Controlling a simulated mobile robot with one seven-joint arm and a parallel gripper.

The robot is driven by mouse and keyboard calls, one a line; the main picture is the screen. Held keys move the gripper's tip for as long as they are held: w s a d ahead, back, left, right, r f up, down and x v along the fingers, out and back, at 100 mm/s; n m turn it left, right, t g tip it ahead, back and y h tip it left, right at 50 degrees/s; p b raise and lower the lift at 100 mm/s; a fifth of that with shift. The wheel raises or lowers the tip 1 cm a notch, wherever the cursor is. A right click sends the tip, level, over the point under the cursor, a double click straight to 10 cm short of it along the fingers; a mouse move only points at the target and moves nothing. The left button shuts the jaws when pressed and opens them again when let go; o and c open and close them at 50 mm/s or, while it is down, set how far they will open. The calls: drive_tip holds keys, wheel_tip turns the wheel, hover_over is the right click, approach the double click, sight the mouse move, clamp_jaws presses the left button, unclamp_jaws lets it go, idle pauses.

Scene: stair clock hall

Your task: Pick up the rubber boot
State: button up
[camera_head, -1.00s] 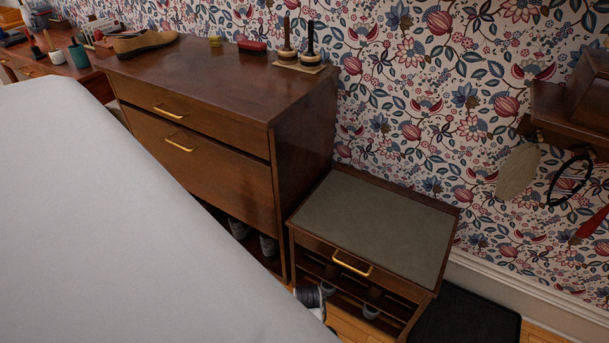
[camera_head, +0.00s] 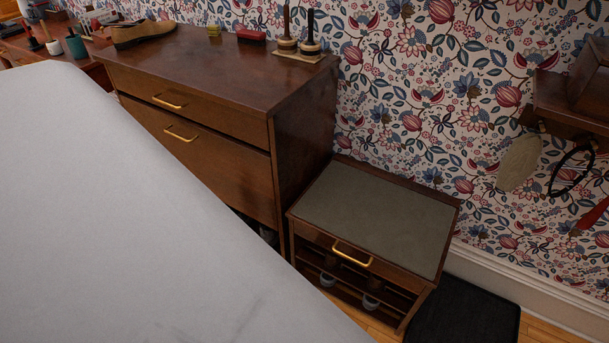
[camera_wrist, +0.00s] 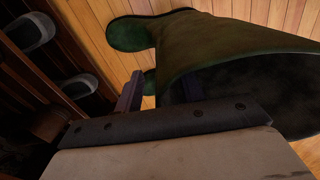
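In the wrist view a dark green rubber boot (camera_wrist: 215,40) fills the upper right, its wide dark shaft opening turned toward my wrist and its foot reaching to the upper left. My gripper (camera_wrist: 163,84) is open at the near edge of the shaft. One finger is left of the boot wall and the other shows against the shaft opening, so the wall's edge appears between them. Contact cannot be told. A smaller dark green part (camera_wrist: 149,82) shows beside the shaft, mostly hidden. The boot is not visible in the head view.
A low cabinet (camera_head: 375,215) with a grey top and shoe shelves stands beside a tall brown chest (camera_head: 205,95). A black mat (camera_head: 465,312) lies to its right. Shelves with shoes (camera_wrist: 82,87) are close on the left in the wrist view. Wooden floor (camera_wrist: 100,40) shows beyond.

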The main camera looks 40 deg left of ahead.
clamp_jaws()
drive_tip(key=shift+r, duration=0.1)
idle(1.2)
